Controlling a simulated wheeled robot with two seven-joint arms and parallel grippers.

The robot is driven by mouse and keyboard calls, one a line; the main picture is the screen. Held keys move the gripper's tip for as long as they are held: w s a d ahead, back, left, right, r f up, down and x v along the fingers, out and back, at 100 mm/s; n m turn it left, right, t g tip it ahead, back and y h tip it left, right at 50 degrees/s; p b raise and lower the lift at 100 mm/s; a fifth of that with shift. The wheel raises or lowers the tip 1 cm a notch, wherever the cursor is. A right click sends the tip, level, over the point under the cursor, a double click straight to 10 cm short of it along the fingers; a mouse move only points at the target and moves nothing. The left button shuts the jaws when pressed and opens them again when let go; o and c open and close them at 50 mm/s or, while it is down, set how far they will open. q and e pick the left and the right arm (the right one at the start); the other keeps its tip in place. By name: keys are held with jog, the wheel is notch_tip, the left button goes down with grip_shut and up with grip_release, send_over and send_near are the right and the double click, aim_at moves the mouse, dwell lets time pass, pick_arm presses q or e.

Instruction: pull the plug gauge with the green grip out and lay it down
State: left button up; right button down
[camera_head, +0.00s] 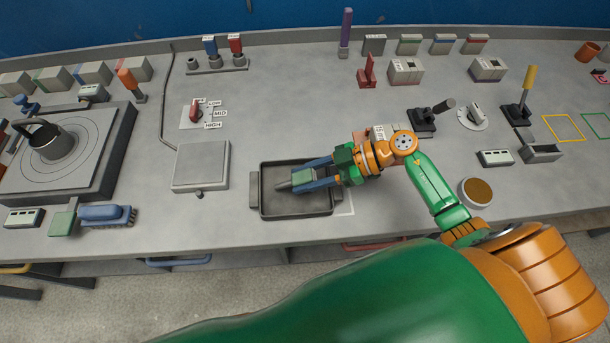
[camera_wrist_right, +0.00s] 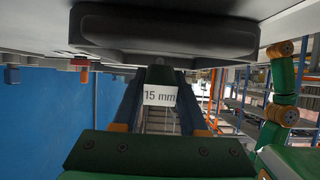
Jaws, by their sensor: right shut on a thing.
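My right gripper (camera_head: 305,180) reaches in from the right over a dark shallow tray (camera_head: 297,208), its blue fingers pointing left. It is shut on a piece with a green grip (camera_head: 301,179) and a grey end (camera_head: 284,186), which looks like the plug gauge, lying roughly level. Whether it touches the tray floor I cannot tell. In the right wrist view a white "15 mm" label (camera_wrist_right: 160,95) shows between the fingers, below a dark tray-like body (camera_wrist_right: 165,35). My left gripper is not in view.
A grey square plate (camera_head: 201,165) is left of the tray. A stand with blue and red pieces (camera_head: 217,64) is at the back. A rotary switch (camera_head: 195,112), a brown-filled cup (camera_head: 476,191) and a yellow-handled lever (camera_head: 526,85) stand around. The bench between switch and back stand has free room.

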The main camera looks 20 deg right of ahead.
jog(key=shift+c, duration=1.8)
grip_release()
